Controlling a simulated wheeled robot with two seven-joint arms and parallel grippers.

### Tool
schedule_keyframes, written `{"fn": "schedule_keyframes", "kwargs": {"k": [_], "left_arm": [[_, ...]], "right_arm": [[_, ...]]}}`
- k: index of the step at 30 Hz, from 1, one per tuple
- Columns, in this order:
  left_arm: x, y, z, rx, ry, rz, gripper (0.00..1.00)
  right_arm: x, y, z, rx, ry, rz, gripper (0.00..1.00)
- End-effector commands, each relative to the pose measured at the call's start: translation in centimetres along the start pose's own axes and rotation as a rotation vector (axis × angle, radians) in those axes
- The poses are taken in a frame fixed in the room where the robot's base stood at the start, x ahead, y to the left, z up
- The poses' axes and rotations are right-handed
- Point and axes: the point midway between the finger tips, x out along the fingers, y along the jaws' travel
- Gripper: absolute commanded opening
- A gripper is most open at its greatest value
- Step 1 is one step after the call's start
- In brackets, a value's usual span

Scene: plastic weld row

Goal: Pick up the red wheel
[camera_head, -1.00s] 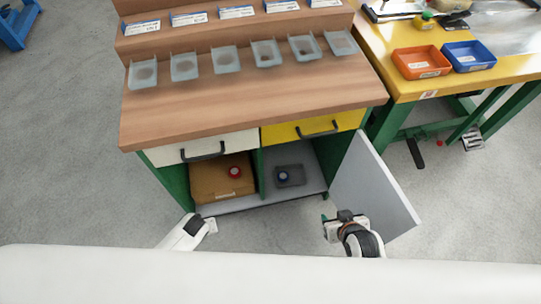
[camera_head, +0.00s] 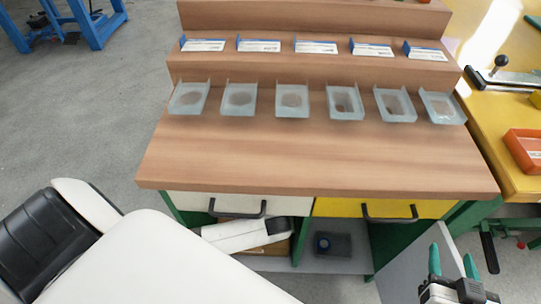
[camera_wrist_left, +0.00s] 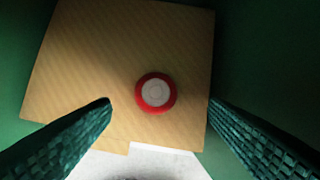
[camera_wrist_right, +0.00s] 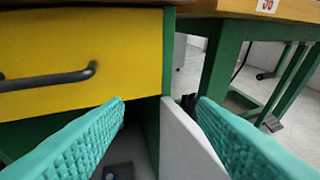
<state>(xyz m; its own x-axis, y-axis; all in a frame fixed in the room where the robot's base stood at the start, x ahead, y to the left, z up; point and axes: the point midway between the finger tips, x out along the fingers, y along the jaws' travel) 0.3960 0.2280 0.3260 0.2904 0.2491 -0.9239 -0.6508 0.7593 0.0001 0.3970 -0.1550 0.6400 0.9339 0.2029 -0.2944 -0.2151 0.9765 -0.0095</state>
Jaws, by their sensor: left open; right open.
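The red wheel (camera_wrist_left: 156,93), a red ring with a pale hub, sits on a brown cardboard surface (camera_wrist_left: 95,50) in the left wrist view. My left gripper (camera_wrist_left: 158,105) is open, its dark green fingers to either side of and short of the wheel, not touching it. In the head view my left arm reaches into the cabinet under the white drawer and hides the wheel and the left fingertips. My right gripper (camera_head: 452,262) is open and empty at the lower right, near the open cabinet door; its teal fingers also show in the right wrist view (camera_wrist_right: 160,105).
The open door (camera_head: 405,272) stands at the cabinet's right side. A grey box with a blue round thing (camera_head: 323,243) lies in the right compartment. The white drawer (camera_head: 285,204) and yellow drawer (camera_head: 345,208) are shut above. Green walls flank the left gripper.

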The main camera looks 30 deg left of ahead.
Motion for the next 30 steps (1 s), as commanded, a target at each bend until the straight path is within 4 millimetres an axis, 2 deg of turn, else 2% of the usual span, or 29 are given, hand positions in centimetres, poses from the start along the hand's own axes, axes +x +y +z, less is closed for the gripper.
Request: {"fn": "schedule_keyframes", "kwargs": {"k": [8,18,23,30], "left_arm": [[2.2,0.3,-0.1,0.001,-0.001,0.0,0.69],[4.7,0.5,-0.2,0.0,-0.001,0.001,0.69],[5.0,0.5,-0.1,0.001,-0.001,0.0,0.69],[5.0,0.5,-0.1,0.001,0.0,0.0,0.69]], "right_arm": [[0.2,0.7,4.4,0.004,-0.294,0.018,0.52],[-1.9,1.5,9.6,0.014,-0.664,0.038,0.52],[-2.6,1.6,10.5,0.016,-0.734,0.042,0.52],[-2.7,1.6,10.6,0.017,-0.741,0.043,0.52]]}}
